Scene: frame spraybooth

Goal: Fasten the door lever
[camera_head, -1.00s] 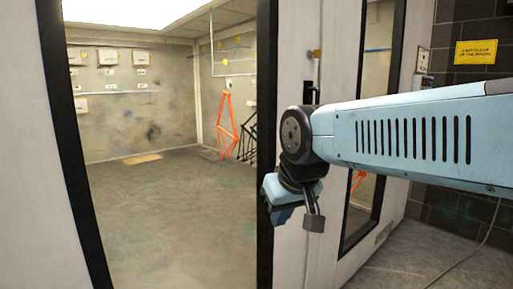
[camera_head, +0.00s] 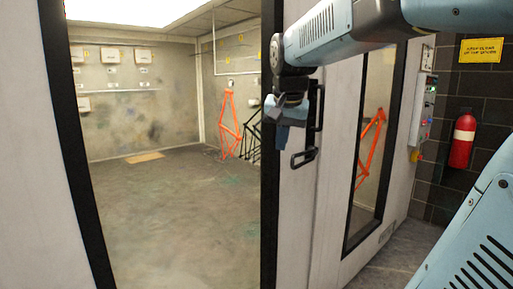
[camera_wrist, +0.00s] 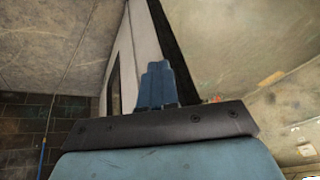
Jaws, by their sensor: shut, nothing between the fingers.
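The black door lever (camera_head: 305,157) is a looped handle on the pale door front, beside the seam between the two door leaves. It sticks out to the left, close to level. A black upright bar (camera_head: 319,108) is just above it. My gripper (camera_head: 282,137) is in front of the left leaf's edge, up and to the left of the lever, and appears apart from it. Its blue fingers (camera_wrist: 157,85) are together and empty in the wrist view. I cannot make out the lever in the wrist view.
The left leaf's large window (camera_head: 170,200) shows the booth inside, with an orange frame (camera_head: 229,122). The right leaf has a narrow window (camera_head: 372,150). A control box (camera_head: 424,105) and a red fire extinguisher (camera_head: 461,141) are at the right.

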